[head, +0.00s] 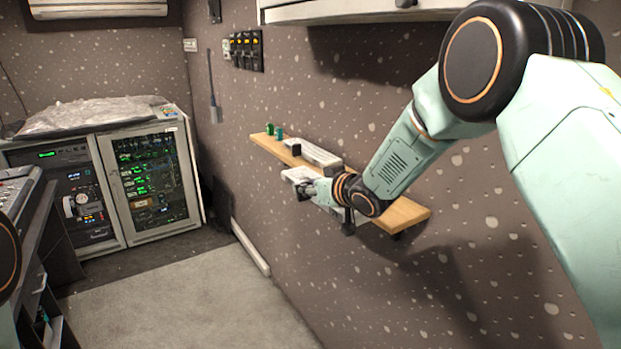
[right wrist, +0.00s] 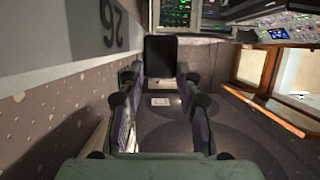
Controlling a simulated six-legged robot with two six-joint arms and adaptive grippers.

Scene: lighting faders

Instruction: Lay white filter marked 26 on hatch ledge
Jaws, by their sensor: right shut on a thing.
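My right gripper (head: 305,191) is beside the wooden wall shelf, on its room side. In the right wrist view its two dark fingers (right wrist: 160,85) stand either side of a black block (right wrist: 160,55) and are shut on it. A white filter (right wrist: 80,30) marked 26 lies right beside this block, its number turned; the block looks like its grip, but the join is hidden. In the head view a white piece (head: 298,174) shows at my right fingertips. I cannot pick out the hatch ledge for certain. My left gripper is out of view.
The wooden shelf (head: 408,214) carries another pale slab (head: 318,153), a black block (head: 296,149) and small green items (head: 270,130). A cabinet (head: 330,8) hangs above. An equipment rack (head: 150,180) stands at the back left. The floor (head: 190,300) is clear.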

